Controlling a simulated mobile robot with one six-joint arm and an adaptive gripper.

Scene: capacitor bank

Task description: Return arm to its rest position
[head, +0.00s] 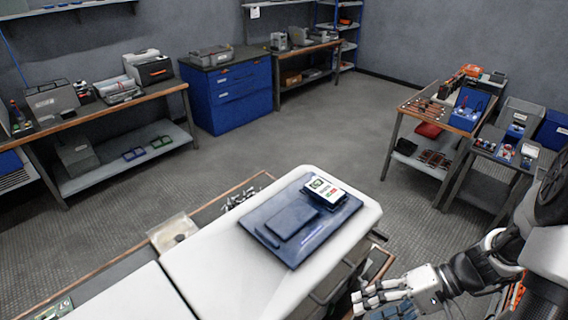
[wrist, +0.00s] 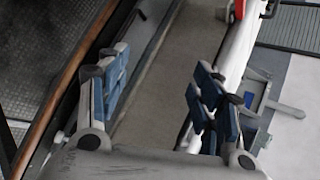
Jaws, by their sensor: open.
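My arm (head: 484,262) reaches in from the right edge of the head view, bent, with its black and white links low in the picture. My gripper (head: 372,298) is at the lower right, beside the white-topped unit and apart from the blue tray on it. In the wrist view my gripper (wrist: 158,88) has its two blue-padded fingers spread wide. Nothing is between them; a plain grey-brown surface shows beyond. The lower part of the gripper is cut off by the head view's bottom edge.
The white-topped unit (head: 225,262) bears a blue tray (head: 283,249) with a dark blue block and a white labelled device (head: 325,189). A tool bench (head: 412,110) and a grey cart (head: 482,148) stand at right. The floor (head: 290,130) behind is open.

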